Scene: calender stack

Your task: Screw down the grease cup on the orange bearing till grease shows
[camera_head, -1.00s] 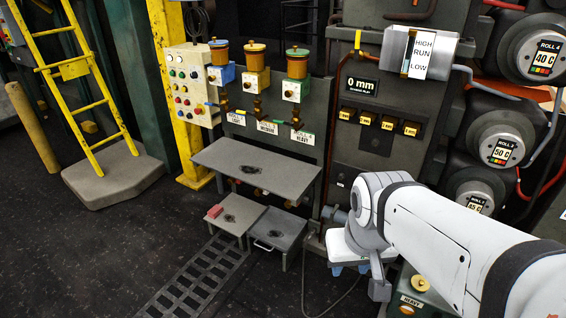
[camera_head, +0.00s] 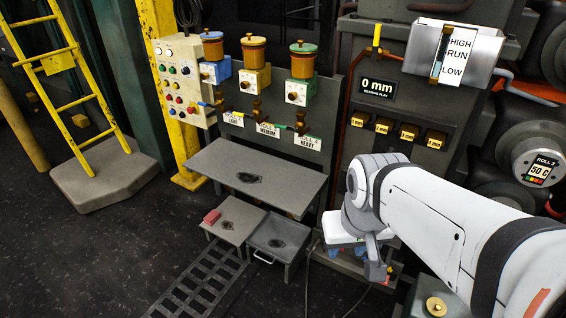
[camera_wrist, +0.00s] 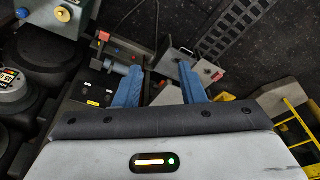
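My gripper (camera_wrist: 160,68) has two blue fingers standing apart in the wrist view, with nothing between them. In the head view it is mostly hidden behind my white arm at lower centre right. A brass cup (camera_head: 437,306) sits on a grey-green block at the bottom edge of the head view, right of my gripper and apart from it. A yellow round cap on a grey-green block (camera_wrist: 62,14) shows at the top left of the wrist view, away from the fingers. I cannot make out a bearing clearly marked orange, and no grease can be seen.
Three brass pots (camera_head: 254,52) stand on blue, yellow and green valve boxes. A bench (camera_head: 290,190) and two low stands (camera_head: 233,216) are below them, with a red block (camera_head: 212,216). A gauge (camera_head: 378,88) reads 0 mm. Dark floor is open at left.

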